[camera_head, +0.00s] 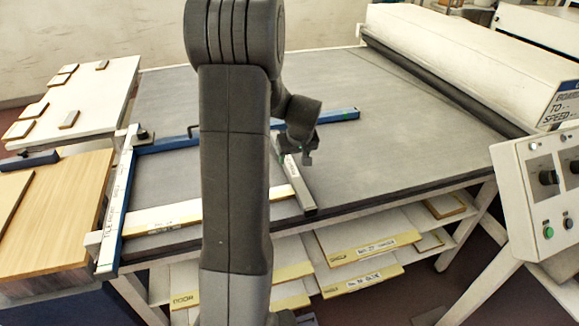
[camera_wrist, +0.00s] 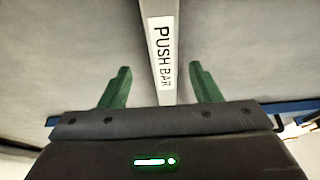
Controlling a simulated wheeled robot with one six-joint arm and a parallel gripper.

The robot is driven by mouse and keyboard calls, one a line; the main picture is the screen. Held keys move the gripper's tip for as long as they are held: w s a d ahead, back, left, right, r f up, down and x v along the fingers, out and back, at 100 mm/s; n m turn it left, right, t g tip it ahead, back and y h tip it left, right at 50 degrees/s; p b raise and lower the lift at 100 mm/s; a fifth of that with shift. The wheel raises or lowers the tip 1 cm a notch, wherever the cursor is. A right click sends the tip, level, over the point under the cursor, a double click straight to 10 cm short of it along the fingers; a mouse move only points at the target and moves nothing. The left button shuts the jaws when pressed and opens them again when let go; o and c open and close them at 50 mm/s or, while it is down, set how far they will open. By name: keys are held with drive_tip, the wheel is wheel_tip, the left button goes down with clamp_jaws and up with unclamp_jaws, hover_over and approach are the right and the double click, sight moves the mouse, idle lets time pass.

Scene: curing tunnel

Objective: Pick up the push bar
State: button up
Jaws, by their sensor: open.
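The push bar (camera_head: 301,190) is a narrow grey bar lying on the grey table top, reaching to the table's front edge. My gripper (camera_head: 308,158) is above its far part in the head view, pointing down. In the wrist view the push bar (camera_wrist: 162,50) carries a white label reading "PUSH BAR". It runs between the two green fingers of my gripper (camera_wrist: 160,68), which are open with a gap on each side of the bar. How far the fingertips are above the bar I cannot tell. My arm hides part of the table in the head view.
Blue rails (camera_head: 340,115) lie behind the bar and at the table's left side. A pale board (camera_head: 160,215) lies left of the bar. A white roller machine (camera_head: 470,55) stands at the right, with a control box (camera_head: 548,195). The grey table (camera_head: 400,130) right of the bar is clear.

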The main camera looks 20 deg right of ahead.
sight(290, 164)
drive_tip(key=shift+a+p+x, duration=0.1)
drive_tip(key=shift+p+x, duration=0.2)
drive_tip(key=shift+x, duration=0.85)
drive_tip(key=shift+a+p+x, duration=0.15)
drive_tip(key=shift+p+x, duration=0.15)
drive_tip(key=shift+x, duration=0.9)
drive_tip(key=shift+w, duration=0.15)
drive_tip(key=shift+r, duration=0.1)
clamp_jaws()
